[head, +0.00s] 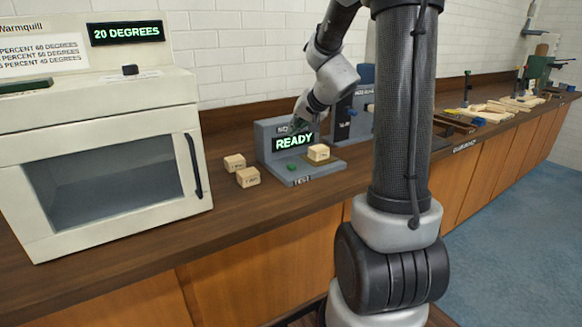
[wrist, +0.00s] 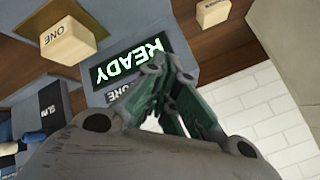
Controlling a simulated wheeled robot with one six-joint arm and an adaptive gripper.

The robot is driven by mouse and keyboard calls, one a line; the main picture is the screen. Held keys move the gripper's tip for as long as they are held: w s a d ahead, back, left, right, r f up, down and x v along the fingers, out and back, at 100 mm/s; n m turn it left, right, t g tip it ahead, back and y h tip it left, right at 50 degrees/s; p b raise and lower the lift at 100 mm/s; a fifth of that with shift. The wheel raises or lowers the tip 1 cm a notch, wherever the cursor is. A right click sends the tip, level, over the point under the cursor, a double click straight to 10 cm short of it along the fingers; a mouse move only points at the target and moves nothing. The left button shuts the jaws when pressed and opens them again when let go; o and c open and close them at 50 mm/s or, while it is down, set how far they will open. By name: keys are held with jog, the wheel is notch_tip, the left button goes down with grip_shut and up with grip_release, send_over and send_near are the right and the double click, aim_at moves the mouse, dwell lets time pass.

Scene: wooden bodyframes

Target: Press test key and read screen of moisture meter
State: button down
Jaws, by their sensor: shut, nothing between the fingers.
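The moisture meter (head: 265,145) is a grey unit on the wooden counter. Its dark screen (head: 294,141) shows READY in green letters, and the screen reads upside down in the wrist view (wrist: 130,63). A green key (head: 291,168) sits on the meter's base, above a small front label. A pale wood block (head: 318,153) rests on the base's right side; in the wrist view a block marked ONE (wrist: 68,42) shows beside the screen. My gripper (head: 299,124) is shut and empty at the top of the screen panel, apart from the key. Its fingers (wrist: 160,78) show in the wrist view.
Two loose wood blocks (head: 248,177) (head: 234,162) stand left of the meter. A white oven (head: 100,150) with a 20 DEGREES display stands further left. A dark blue-grey device (head: 355,118) stands right of the meter. The counter's front edge is clear before the meter.

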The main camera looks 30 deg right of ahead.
aim_at(294, 165)
jog(key=shift+f, duration=4.35)
jog(key=shift+f, duration=0.15)
jog(key=shift+f, duration=0.3)
jog(key=shift+f, duration=0.5)
jog(key=shift+r, duration=0.95)
jog(key=shift+r, duration=2.5)
